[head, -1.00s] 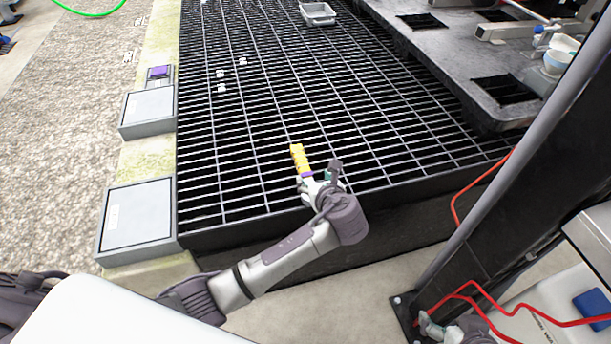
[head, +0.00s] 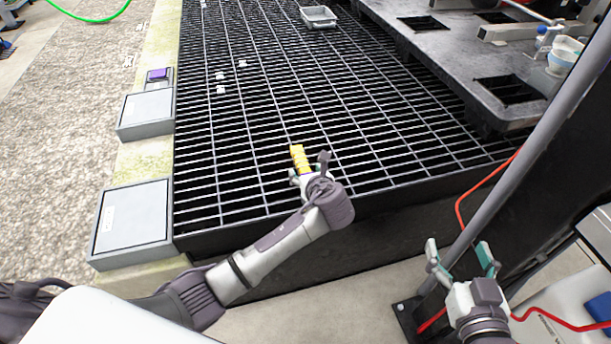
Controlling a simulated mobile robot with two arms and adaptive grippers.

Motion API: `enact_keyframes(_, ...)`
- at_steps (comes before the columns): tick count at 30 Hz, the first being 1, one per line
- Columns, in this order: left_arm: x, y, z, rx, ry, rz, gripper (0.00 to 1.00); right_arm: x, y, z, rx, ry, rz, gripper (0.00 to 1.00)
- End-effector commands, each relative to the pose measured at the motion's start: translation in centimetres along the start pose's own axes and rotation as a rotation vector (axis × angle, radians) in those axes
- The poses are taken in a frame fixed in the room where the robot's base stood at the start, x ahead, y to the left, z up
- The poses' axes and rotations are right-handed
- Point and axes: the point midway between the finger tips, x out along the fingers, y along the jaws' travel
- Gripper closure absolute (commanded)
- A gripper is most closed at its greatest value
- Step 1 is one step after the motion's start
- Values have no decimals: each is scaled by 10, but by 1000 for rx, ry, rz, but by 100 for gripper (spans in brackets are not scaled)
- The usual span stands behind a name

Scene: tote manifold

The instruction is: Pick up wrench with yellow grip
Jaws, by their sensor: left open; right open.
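The wrench with the yellow grip (head: 300,157) lies on the black grating near its front edge. Its yellow handle points away from me; its near end is hidden behind my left gripper. My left gripper (head: 309,168) is open at the near end of the yellow grip, with one finger on each side of the wrench. I cannot tell whether the fingers touch it. My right gripper (head: 460,260) is open and empty at the lower right, in front of the dark post, well away from the wrench.
The black grating (head: 250,190) is mostly bare around the wrench. Several small white pieces (head: 221,90) and a grey tray (head: 319,17) sit farther back. Grey boxes (head: 131,216) line the left edge. A grey post (head: 520,160) and red cable (head: 470,190) stand at the right.

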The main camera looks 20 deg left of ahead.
Motion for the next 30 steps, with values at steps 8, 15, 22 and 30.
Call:
enact_keyframes(8, 1, 0, 0, 0, 0, 0, 39, 0, 0, -2, 0, 12, -1, 19)
enact_keyframes(15, 1, 0, 0, 0, 0, 0, 79, 0, 0, -2, 0, 11, 0, 19)
enact_keyframes(22, 1, 0, 1, -1, -1, -1, 100, 0, 0, -2, 0, 10, 0, 19)
enact_keyframes(30, 0, 0, 2, -1, -1, -1, 100, 0, 0, -2, 0, 5, 0, 19)
